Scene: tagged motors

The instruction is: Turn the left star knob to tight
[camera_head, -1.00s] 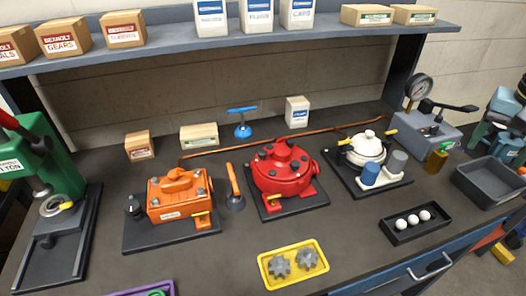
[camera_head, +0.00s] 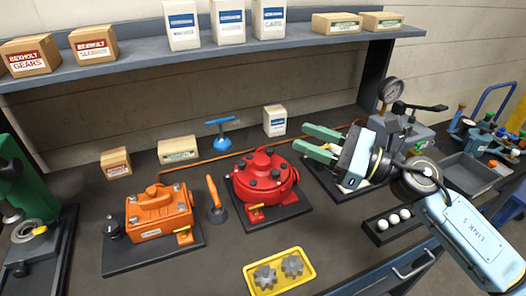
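The orange motor (camera_head: 160,212) sits on a dark plate at the left of the bench. A small black knob (camera_head: 112,228) stands upright at the left end of its plate. It is too small to tell whether it is a star knob or how tight it is. The red motor (camera_head: 264,176) sits right of it with dark knob-like parts on top. My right gripper (camera_head: 302,139) is open and empty, its green fingers pointing left above the plate right of the red motor. My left gripper is out of view.
A yellow tray (camera_head: 279,285) with grey gears lies at the front. A blue T-handled tool (camera_head: 220,134) and an orange-handled tool (camera_head: 215,197) stand near the motors. My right arm largely hides the white motor. A shelf with boxes (camera_head: 200,52) spans the back.

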